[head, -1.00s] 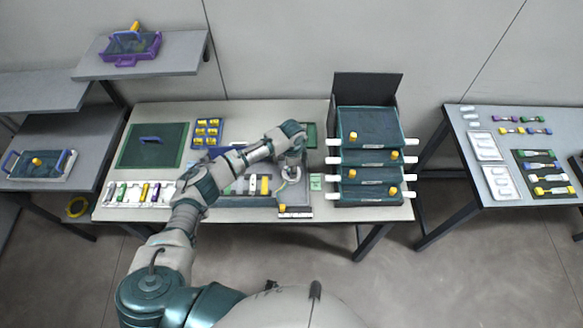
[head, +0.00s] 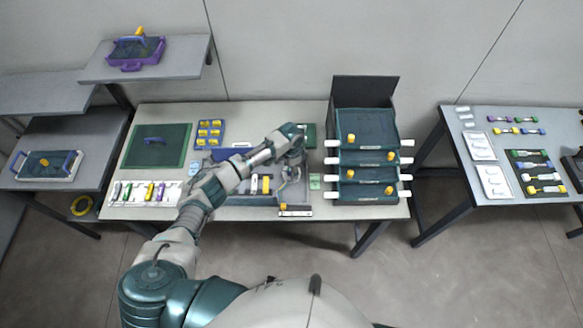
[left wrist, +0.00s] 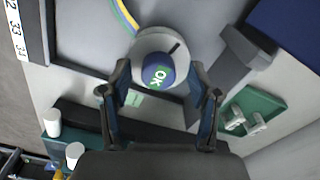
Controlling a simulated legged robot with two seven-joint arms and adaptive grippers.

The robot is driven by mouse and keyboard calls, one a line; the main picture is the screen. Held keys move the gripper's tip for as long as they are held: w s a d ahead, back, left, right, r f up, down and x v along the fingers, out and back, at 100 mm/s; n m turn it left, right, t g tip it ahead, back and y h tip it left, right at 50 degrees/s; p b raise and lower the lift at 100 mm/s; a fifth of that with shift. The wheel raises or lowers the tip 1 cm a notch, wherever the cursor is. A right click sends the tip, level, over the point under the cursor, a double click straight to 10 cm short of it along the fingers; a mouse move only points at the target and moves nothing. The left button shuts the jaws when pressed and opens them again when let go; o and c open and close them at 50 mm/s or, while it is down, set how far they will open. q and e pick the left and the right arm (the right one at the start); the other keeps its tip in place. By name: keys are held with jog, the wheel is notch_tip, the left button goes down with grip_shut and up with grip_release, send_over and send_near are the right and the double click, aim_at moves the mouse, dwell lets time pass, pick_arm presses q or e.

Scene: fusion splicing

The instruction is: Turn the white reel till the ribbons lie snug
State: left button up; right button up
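The white reel (left wrist: 146,42) has a blue knob (left wrist: 155,70) with a green "OK" label and a dark slot line on its top. Yellow and blue ribbons (left wrist: 124,14) curve up to its upper left side. My left gripper (left wrist: 160,68) is open, with one finger on each side of the reel and knob. I see gaps beside the knob; contact with the reel's rim is unclear. In the head view my left gripper (head: 292,170) is low over the right part of the grey work tray (head: 240,199), and the reel is mostly hidden there. My right gripper is not in view.
A stack of dark green trays (head: 365,157) with white handles stands close right of the work tray. A green mat (head: 155,147) and a yellow-filled blue tray (head: 209,133) lie to the left. A green bin (left wrist: 252,112) is near the gripper's right finger.

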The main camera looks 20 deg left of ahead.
pick_arm(q)
notch_tip(320, 180, up, 12)
dwell(0.6)
